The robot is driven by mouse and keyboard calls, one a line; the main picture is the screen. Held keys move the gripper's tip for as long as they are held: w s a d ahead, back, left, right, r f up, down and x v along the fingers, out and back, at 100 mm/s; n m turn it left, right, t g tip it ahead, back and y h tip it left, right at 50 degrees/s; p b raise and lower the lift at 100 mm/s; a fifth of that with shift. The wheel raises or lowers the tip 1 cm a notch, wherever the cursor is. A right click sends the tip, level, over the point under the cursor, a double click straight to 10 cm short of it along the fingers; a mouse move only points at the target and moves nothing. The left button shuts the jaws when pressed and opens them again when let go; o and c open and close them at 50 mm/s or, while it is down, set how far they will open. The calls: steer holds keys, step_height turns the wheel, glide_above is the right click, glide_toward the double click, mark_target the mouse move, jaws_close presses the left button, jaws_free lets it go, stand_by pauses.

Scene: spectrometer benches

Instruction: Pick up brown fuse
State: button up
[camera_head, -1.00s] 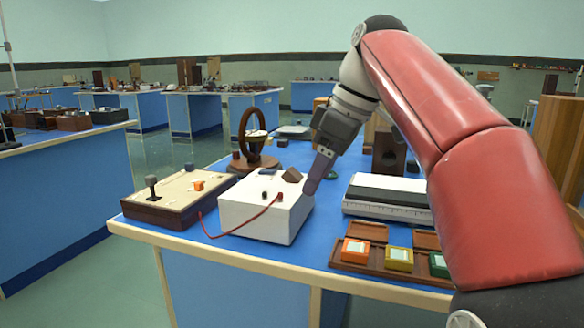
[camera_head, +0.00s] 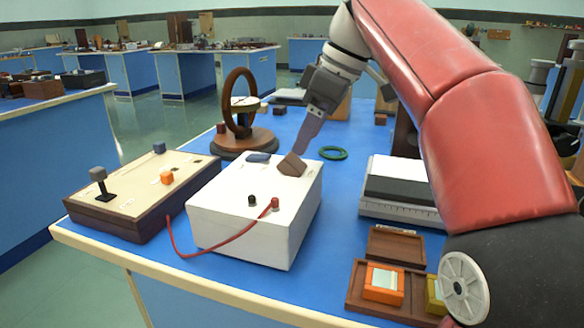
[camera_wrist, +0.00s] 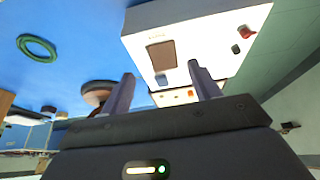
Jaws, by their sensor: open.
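The brown fuse (camera_head: 292,164) is a small brown block on top of the white box (camera_head: 235,215), near its far right corner. In the wrist view the fuse (camera_wrist: 161,56) is a brown rectangle on the pale box top (camera_wrist: 200,35), just beyond and between the fingertips. My gripper (camera_head: 300,149) hangs over that corner with its fingers pointing down, very near the fuse. The wrist view shows its two fingers (camera_wrist: 160,69) apart with nothing held. Whether a fingertip touches the fuse cannot be told.
A red wire (camera_head: 224,243) runs from the white box's red terminal. A brown-sided panel box (camera_head: 135,200) stands left, a wheel on a round base (camera_head: 243,138) behind. A green ring (camera_head: 333,153) lies right of my gripper; a grey-white case (camera_head: 402,190) stands further right.

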mark_target(295, 161)
steer(key=x, duration=0.3)
steer(key=b+x, duration=0.1)
steer(key=shift+s+a+f, duration=0.2)
steer(key=shift+a+f, duration=0.1)
